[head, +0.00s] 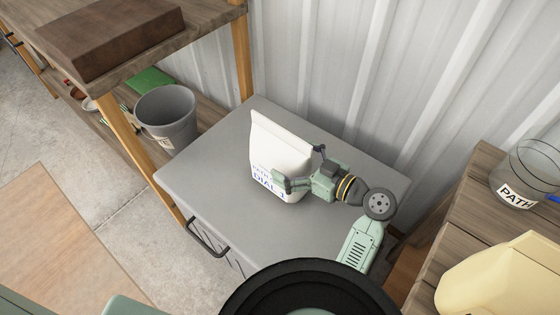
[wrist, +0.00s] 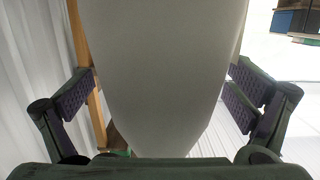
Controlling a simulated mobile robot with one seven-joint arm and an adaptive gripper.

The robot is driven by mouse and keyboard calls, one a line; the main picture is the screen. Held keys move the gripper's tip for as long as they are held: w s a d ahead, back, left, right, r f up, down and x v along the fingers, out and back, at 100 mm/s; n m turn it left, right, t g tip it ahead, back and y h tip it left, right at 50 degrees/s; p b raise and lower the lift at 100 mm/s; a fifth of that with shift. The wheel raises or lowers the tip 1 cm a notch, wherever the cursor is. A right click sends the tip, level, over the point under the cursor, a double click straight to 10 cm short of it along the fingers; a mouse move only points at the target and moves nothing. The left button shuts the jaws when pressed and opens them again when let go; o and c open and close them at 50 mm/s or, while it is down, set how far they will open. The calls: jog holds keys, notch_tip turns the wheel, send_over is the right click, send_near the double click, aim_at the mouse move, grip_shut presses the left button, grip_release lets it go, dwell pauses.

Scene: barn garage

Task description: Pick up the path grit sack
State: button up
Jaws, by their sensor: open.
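The path grit sack (head: 276,150) is a white upright bag with blue print, part of which reads "PATH". It stands on the grey cabinet top (head: 215,150). My gripper (head: 300,168) reaches it from the right in the head view, with one finger at the front face and the other at the far side. In the wrist view the sack (wrist: 160,70) fills the middle, between the two open fingers of my gripper (wrist: 158,98). Gaps show between the finger pads and the sack's sides. The sack's lower right side is partly hidden by my gripper.
A corrugated wall (head: 330,60) rises behind the cabinet. A grey bucket (head: 168,115) and a shelf with a brown box (head: 110,38) are at left. At right, a wooden surface holds a clear jar (head: 525,172) labelled "PATH" and a cream object (head: 500,275). The cabinet top's front is clear.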

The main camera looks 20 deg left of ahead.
jog(key=shift+x, duration=0.9)
jog(key=shift+c, duration=0.3)
jog(key=c, duration=2)
jog(key=shift+c, duration=0.4)
jog(key=shift+a+r, duration=0.1)
jog(key=shift+r, duration=0.05)
